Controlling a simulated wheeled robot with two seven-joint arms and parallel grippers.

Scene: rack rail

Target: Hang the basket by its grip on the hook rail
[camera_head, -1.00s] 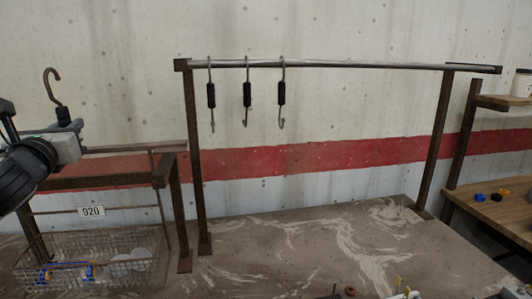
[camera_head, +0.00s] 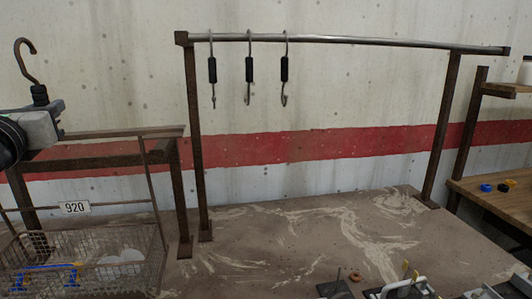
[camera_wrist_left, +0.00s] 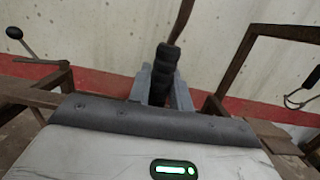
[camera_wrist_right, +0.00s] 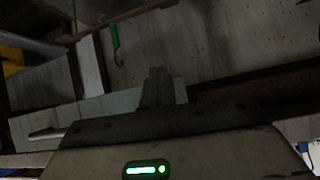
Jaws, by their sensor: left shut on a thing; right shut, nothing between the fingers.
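The wire mesh basket (camera_head: 135,270) is at the lower left of the head view, with a tag reading 920 (camera_head: 75,208) above it. It holds a blue object and pale round pieces. My left gripper (camera_head: 40,108) is shut on a black ribbed grip (camera_head: 40,94) with a brown hook (camera_head: 24,58) rising above it. The left wrist view shows the grip (camera_wrist_left: 164,75) between the fingers. The hook rail (camera_head: 350,40) stands to the right, apart from the held hook. My right gripper (camera_wrist_right: 160,88) is shut and empty in its wrist view.
Three black-gripped hooks (camera_head: 249,70) hang near the rail's left end; its right part is bare. A brown metal frame (camera_head: 120,160) stands at left. Clamp-like tools (camera_head: 405,288) sit at the front edge. A wooden shelf unit (camera_head: 505,190) is at right. The tabletop under the rail is mostly clear.

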